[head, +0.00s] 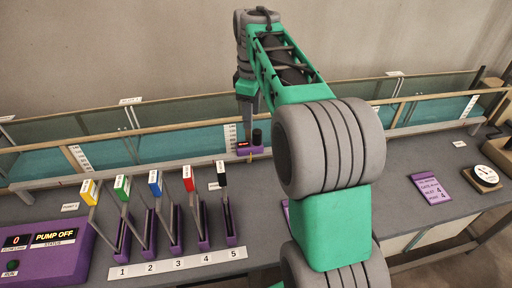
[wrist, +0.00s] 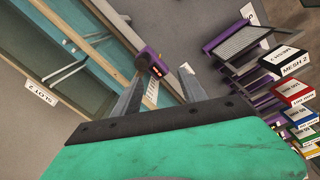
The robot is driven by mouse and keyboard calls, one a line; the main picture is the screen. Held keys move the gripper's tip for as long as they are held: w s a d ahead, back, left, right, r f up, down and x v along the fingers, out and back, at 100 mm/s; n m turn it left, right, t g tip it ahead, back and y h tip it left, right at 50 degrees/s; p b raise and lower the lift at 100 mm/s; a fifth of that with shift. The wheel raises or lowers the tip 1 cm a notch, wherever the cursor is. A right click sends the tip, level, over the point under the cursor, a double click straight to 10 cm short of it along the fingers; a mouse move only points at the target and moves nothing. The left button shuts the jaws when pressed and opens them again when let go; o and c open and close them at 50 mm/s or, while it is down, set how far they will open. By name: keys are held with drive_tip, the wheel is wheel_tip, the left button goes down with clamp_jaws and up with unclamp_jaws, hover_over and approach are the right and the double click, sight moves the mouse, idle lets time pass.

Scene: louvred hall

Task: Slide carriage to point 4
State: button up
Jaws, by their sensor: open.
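The carriage (head: 250,150) is a small purple block with a black knob on top and a red-lit display. It sits on the long grey rail (head: 150,167) in front of the teal channel, just left of my arm. My gripper (head: 247,118) points down at it, fingers apart. In the wrist view the carriage (wrist: 150,62) shows between and just beyond the open fingertips (wrist: 158,85). I cannot tell whether they touch it. A small tag (head: 70,207) at the left reads like point 1; other tags along the rail are too small to read surely.
Several coloured upright levers in purple holders, numbered 1 to 5 (head: 178,264), stand in front of the rail. A purple pump panel (head: 45,250) reads PUMP OFF at the left. A purple card (head: 432,189) and a round dial (head: 486,176) lie on the right.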

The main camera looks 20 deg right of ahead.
sight(257, 131)
drive_tip(key=w+d+f+n, duration=0.1)
drive_tip(key=f, duration=0.1)
drive_tip(key=w+d+f+n+b, duration=0.1)
drive_tip(key=w+d+f, duration=0.1)
drive_tip(key=shift+w+d+f+n+g, duration=0.1)
drive_tip(key=shift+w+n+g, duration=0.1)
drive_tip(key=shift+n+g, duration=0.15)
wheel_tip(257, 131, down, 7)
drive_tip(key=shift+f, duration=0.15)
clamp_jaws()
idle(1.0)
